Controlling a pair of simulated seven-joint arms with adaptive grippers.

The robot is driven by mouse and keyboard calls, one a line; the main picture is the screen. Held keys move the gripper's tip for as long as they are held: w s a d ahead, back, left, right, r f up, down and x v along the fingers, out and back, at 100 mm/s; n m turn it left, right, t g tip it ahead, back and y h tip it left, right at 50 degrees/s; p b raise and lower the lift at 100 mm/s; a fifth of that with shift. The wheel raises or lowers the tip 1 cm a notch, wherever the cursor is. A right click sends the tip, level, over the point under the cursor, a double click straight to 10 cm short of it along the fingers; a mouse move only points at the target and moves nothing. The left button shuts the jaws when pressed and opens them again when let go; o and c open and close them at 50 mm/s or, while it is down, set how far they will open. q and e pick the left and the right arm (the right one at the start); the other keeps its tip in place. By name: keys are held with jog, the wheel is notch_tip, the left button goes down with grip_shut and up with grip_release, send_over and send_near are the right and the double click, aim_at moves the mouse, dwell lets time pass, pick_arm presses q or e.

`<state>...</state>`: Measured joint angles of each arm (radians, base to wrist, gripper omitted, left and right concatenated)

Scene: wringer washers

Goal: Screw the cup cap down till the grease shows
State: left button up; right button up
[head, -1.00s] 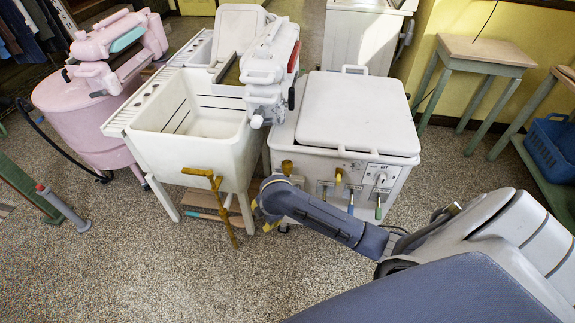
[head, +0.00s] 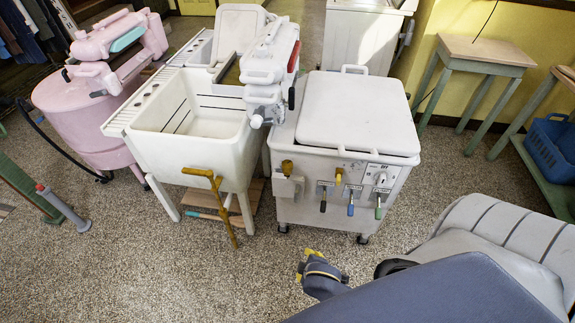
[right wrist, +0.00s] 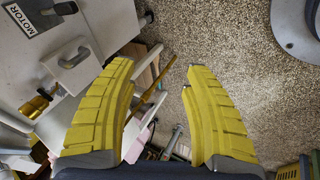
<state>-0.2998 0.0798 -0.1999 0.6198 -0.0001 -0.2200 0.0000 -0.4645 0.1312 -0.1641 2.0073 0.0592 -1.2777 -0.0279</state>
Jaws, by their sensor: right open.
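The brass grease cup with its cap (head: 287,167) sits on the upper left of the front of the white square washer (head: 355,115). In the right wrist view the brass cup (right wrist: 37,103) shows at the left, beside a white block with a handle. I cannot tell whether grease shows at it. My right gripper (head: 304,264) is low in front of the washer, over the floor and apart from the cup. In the right wrist view its yellow fingers (right wrist: 160,66) are spread with nothing between them. My left gripper is not in view.
Colored-tip levers (head: 350,204) stick out of the washer front. A white sink (head: 200,125) with a brown-yellow tap pipe (head: 220,195) stands to its left. A pink washer (head: 85,115) is further left. Speckled floor is clear in front.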

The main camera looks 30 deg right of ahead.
jog(key=s+d+f+g+y, duration=0.1)
jog(key=s+f, duration=0.4)
jog(key=f, duration=0.5)
jog(key=s+f+g, duration=0.1)
jog(key=s+f, duration=0.3)
jog(key=f, duration=0.5)
jog(key=s+d+f+g+y, duration=0.1)
jog(key=s+f, duration=0.4)
jog(key=f, duration=0.5)
jog(key=n+t+h, duration=0.1)
jog(key=n+t, duration=1)
jog(key=n, duration=1.6)
send_near(289, 166)
jog(key=x, duration=1.1)
jog(key=shift+w, duration=0.15)
